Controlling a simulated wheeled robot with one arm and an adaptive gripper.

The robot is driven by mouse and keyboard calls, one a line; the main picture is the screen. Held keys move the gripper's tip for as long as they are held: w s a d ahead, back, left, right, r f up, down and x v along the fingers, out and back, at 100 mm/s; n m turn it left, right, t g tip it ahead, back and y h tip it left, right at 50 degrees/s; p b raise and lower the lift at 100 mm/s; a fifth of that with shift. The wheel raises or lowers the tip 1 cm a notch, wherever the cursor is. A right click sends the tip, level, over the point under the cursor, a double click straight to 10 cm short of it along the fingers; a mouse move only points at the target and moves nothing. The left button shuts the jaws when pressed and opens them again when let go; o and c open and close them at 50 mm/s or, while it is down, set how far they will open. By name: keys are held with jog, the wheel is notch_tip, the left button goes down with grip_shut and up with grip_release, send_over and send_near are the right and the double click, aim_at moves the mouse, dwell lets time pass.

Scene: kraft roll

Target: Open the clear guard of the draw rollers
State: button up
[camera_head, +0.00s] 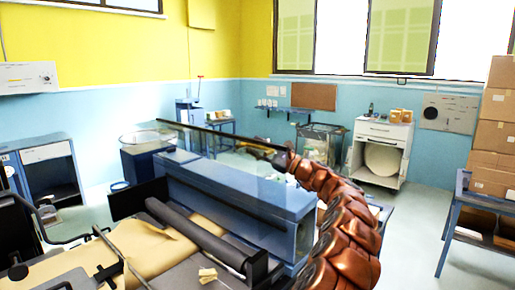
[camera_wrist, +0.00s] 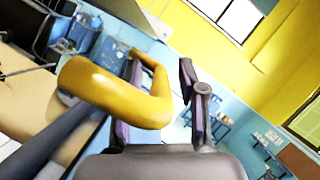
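The clear guard (camera_head: 237,162) shows in the head view as a see-through panel above the blue machine body, with a dark bar along its upper edge. My gripper (camera_head: 284,160) is at the right end of that bar; its fingers are too small there to make out. In the wrist view a thick yellow loop handle (camera_wrist: 115,98) fills the left and middle. My gripper (camera_wrist: 163,85) is open, with one finger inside the loop and the other outside, right of the handle's end bar. A gap shows between the bar and the right finger. The draw rollers are not clearly distinguishable.
The blue machine body (camera_head: 245,195) lies below the guard. A dark roller (camera_head: 195,235) and tan kraft paper (camera_head: 150,245) are in front. Cardboard boxes (camera_head: 492,135) on a blue table stand at right. Open floor (camera_head: 410,225) lies right of my arm.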

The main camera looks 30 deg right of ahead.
jog(key=v, duration=1.2)
dwell(0.6)
